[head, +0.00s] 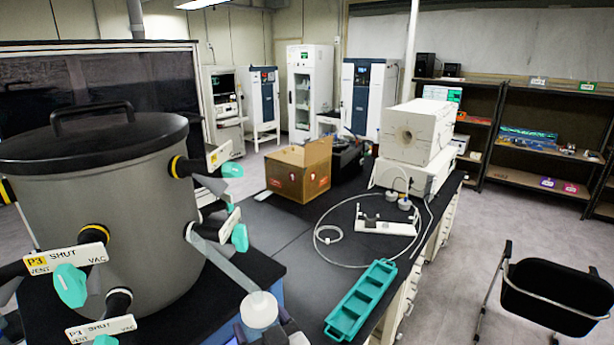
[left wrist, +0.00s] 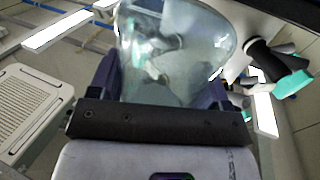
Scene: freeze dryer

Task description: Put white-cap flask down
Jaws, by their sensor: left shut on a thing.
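The white cap (head: 259,311) shows low in the head view, in front of the grey drum (head: 150,240). A grey strip runs from it up to the drum's side; I cannot tell what it is. A clear glass flask (left wrist: 178,50) fills the upper middle of the left wrist view, between the dark purple fingers. My left gripper (head: 262,334), mostly cut off at the bottom of the head view, is shut on the flask. The flask's body is hidden in the head view. My right gripper is not in view.
Teal valves (head: 70,285) stick out from the drum. A teal rack (head: 340,325) lies on the black bench (head: 290,235). A white holder (head: 385,227), a coiled tube, a cardboard box (head: 285,180) and a white furnace (head: 420,135) stand farther back. Bare bench lies left of the rack.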

